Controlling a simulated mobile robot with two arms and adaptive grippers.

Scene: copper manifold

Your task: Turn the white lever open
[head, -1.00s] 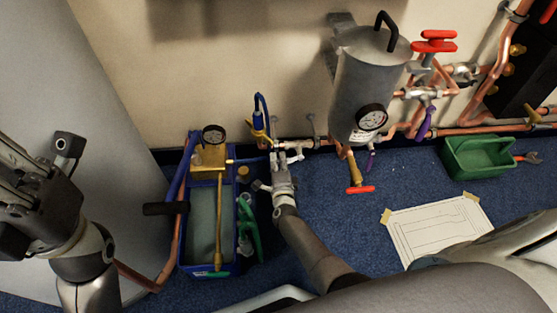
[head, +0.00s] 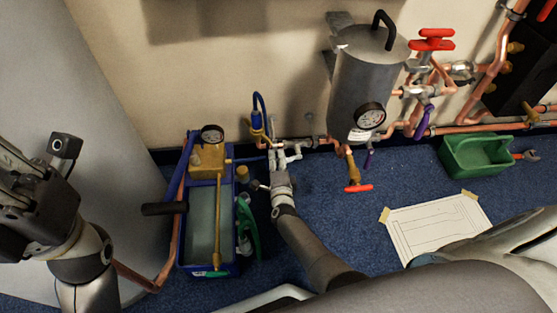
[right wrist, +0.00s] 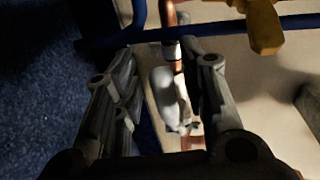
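The white lever (head: 293,151) sits on the copper pipe low on the wall, just right of the blue hose. In the right wrist view the white lever (right wrist: 168,95) lies between my two fingers, closer to the right-hand one. My right gripper (right wrist: 165,70) is open around it, with a gap to the left-hand finger; contact on the right is unclear. In the head view my right gripper (head: 277,160) is at the pipe, partly covering the lever's lower side. My left gripper (head: 30,195) is at the left edge, away from the pipework; its finger opening is unclear.
A blue pump box (head: 208,240) with a gauge stands left of my right gripper. A yellow fitting (right wrist: 265,25) and a blue hose cross the top of the wrist view. The grey tank (head: 365,85) and red-handled valve (head: 358,188) are to the right. A green tray (head: 478,160) lies farther right.

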